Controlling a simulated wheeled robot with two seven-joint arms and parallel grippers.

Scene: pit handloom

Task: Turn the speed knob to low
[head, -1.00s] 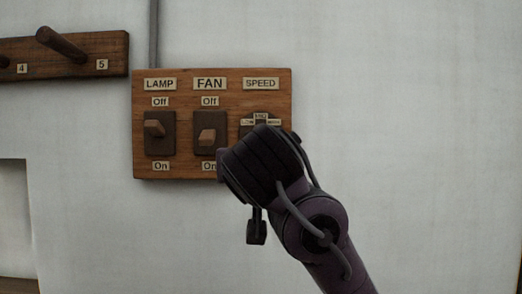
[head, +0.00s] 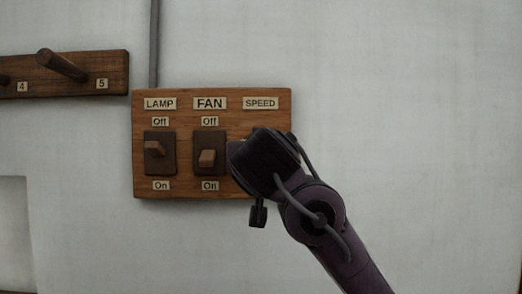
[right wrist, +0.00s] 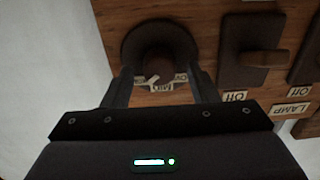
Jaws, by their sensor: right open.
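The speed knob (right wrist: 157,57) is a dark round knob on a dark round base, seen in the right wrist view. A small pale mark on it lies near the MID label (right wrist: 163,87); labels on either side are partly hidden, so I cannot tell its exact setting. My right gripper (right wrist: 160,74) is open, one finger on each side of the knob's near part; I cannot tell whether they touch it. In the head view my right gripper (head: 264,162) hides the knob below the SPEED label (head: 260,104). My left gripper is not in view.
The wooden switch board (head: 190,192) also carries the lamp switch (head: 158,152) and the fan switch (head: 208,156), close left of my right gripper. A peg rail (head: 80,78) is at upper left. The wall to the right is clear.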

